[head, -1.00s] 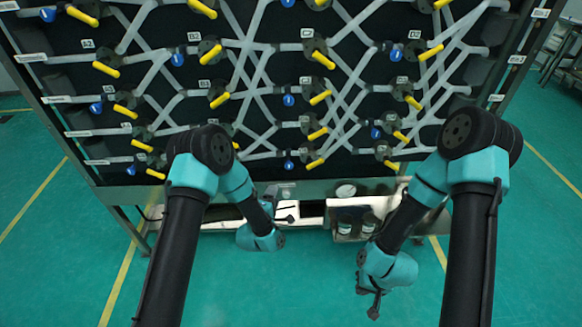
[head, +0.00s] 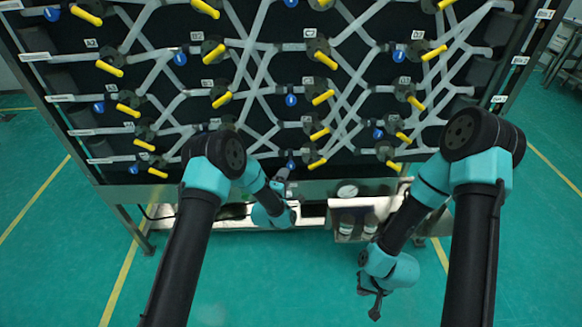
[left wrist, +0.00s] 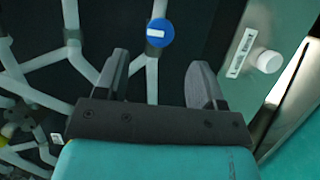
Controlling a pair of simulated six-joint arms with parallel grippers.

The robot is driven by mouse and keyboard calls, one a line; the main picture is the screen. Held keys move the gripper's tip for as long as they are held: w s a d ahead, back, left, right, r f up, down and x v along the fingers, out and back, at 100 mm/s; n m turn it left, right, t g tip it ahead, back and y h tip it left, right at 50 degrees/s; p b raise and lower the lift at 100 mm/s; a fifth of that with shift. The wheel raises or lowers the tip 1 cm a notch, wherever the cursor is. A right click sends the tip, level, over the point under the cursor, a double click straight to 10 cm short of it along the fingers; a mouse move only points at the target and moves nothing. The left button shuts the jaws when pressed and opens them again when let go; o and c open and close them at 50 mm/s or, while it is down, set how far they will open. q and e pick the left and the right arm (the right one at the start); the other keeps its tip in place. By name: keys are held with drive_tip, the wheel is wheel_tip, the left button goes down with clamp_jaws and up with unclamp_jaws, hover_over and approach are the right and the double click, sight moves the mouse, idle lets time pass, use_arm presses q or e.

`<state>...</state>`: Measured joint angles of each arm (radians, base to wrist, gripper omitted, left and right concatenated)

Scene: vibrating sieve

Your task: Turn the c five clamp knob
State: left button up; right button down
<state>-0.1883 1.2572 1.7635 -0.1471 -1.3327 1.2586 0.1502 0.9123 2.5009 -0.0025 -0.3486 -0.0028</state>
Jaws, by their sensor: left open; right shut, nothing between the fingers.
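A dark upright panel carries pale tubes, yellow handles and blue knobs. A small blue knob (head: 291,164) sits at the panel's lower middle, left of the lowest yellow handle (head: 317,163) in the C column; its own label is not readable. My left gripper (head: 282,175) is just below that knob, partly hidden by its arm. In the left wrist view, a round blue knob (left wrist: 160,33) with a white mark lies beyond the open, empty fingers (left wrist: 160,78), roughly between them and apart from them. My right gripper (head: 375,300) is shut and empty, low in front of the panel.
Pale tubes (left wrist: 83,67) run near the left finger in the wrist view. A metal frame edge (left wrist: 228,60) with a white cylinder (left wrist: 268,61) is on the right. A round gauge (head: 347,190) and jars (head: 346,226) are below the panel. The green floor in front is clear.

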sight(290, 167)
use_arm(q)
drive_tip(key=shift+x, duration=4)
drive_tip(key=shift+c, duration=0.3)
drive_tip(key=c, duration=0.9)
drive_tip(key=shift+o, duration=0.2)
